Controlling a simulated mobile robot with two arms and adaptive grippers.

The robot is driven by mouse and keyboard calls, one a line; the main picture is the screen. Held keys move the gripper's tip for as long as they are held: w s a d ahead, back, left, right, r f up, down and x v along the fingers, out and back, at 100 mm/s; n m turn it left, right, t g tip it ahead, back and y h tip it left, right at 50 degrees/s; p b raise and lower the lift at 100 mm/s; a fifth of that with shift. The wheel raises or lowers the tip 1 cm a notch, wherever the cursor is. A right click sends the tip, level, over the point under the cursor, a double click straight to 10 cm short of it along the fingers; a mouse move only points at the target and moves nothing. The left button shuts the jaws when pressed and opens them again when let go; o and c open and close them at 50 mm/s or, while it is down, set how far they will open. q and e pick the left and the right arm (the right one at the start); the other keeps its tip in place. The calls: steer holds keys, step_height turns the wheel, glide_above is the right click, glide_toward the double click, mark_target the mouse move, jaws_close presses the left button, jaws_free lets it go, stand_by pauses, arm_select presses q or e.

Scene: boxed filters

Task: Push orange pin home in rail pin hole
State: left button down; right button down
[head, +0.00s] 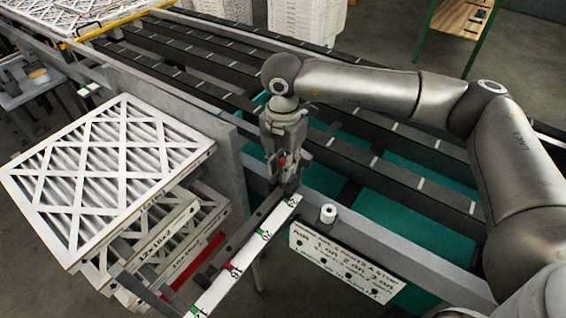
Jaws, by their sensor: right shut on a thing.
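My right gripper (283,176) points down at the picture's centre, over the far end of the rail (245,258) with its white marked strip. It is shut on the orange pin (282,160), of which only a small orange patch shows between the gripper parts. The pin's lower end and the rail pin hole are hidden by the gripper, so I cannot tell how deep the pin sits. My left gripper is not in view.
Boxed white filters (105,170) are stacked at the left beside a grey panel (228,165). A white sign (347,264) and a small white cylinder (328,213) are right of the rail. Dark conveyor rails (215,75) run behind.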

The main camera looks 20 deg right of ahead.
steer(key=shift+f+b, duration=0.9)
steer(key=shift+f, duration=0.15)
steer(key=c, duration=1.2)
jaws_free()
steer(key=shift+c, duration=0.2)
steer(key=shift+r, duration=0.15)
step_height(320, 180, up, 12)
steer(key=shift+f, duration=0.1)
